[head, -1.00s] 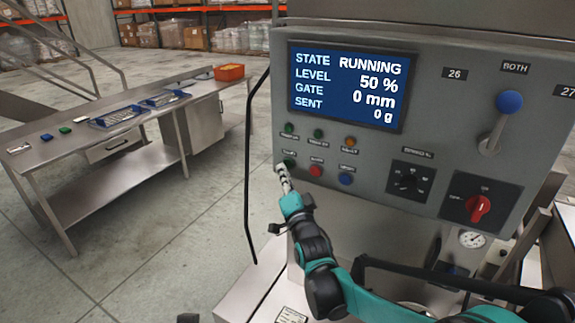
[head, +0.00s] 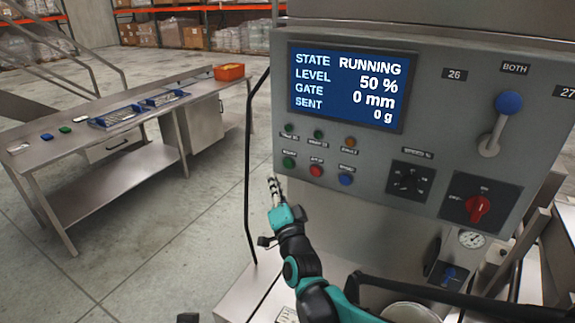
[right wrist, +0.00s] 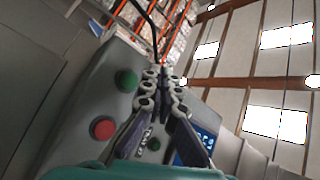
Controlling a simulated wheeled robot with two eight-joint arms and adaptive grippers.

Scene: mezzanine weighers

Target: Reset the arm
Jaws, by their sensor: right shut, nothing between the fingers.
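My right gripper (head: 273,187) is shut and empty, to the left of the grey control panel (head: 440,150) and apart from it. In the right wrist view its fingers (right wrist: 164,80) are together, with a green button (right wrist: 126,80) and a red button (right wrist: 102,128) to their left. In the head view the green button (head: 289,163) and red button (head: 316,170) are uncovered. The screen (head: 347,87) reads RUNNING, level 50 %, gate 0 mm, sent 0 g. My left gripper is not in view.
A blue-knobbed lever (head: 509,103), a black dial (head: 409,181) and a red rotary switch (head: 478,207) sit on the panel's right. A black cable (head: 247,170) hangs left of the panel. A steel bench (head: 110,175) stands at left, with open floor between.

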